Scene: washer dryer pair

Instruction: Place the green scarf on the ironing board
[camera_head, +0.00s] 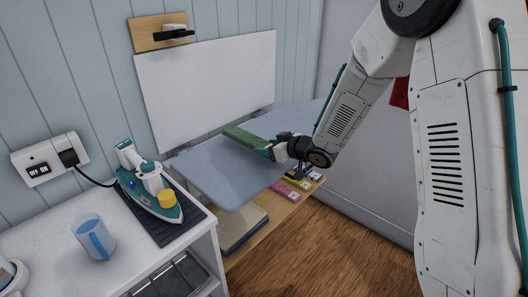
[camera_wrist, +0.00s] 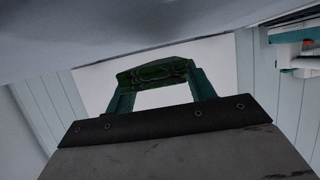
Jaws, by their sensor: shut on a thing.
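The green scarf (camera_head: 243,137) is a folded, flat strip over the far part of the pale blue-grey ironing board (camera_head: 228,178). My gripper (camera_head: 268,150) reaches in from the right, low over the board, and is shut on the near end of the scarf. In the wrist view the patterned dark green scarf (camera_wrist: 155,72) spans between my two teal fingertips. A grey surface, seemingly the board, fills the top of that view, close to the scarf. I cannot tell whether the scarf touches the board.
An iron (camera_head: 150,184) stands on a dark mat on the white counter at left, beside a blue-white cup (camera_head: 94,237). A white panel (camera_head: 207,85) hangs behind the board. A wooden shelf below holds folded cloth (camera_head: 240,226) and small colored boxes (camera_head: 290,190).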

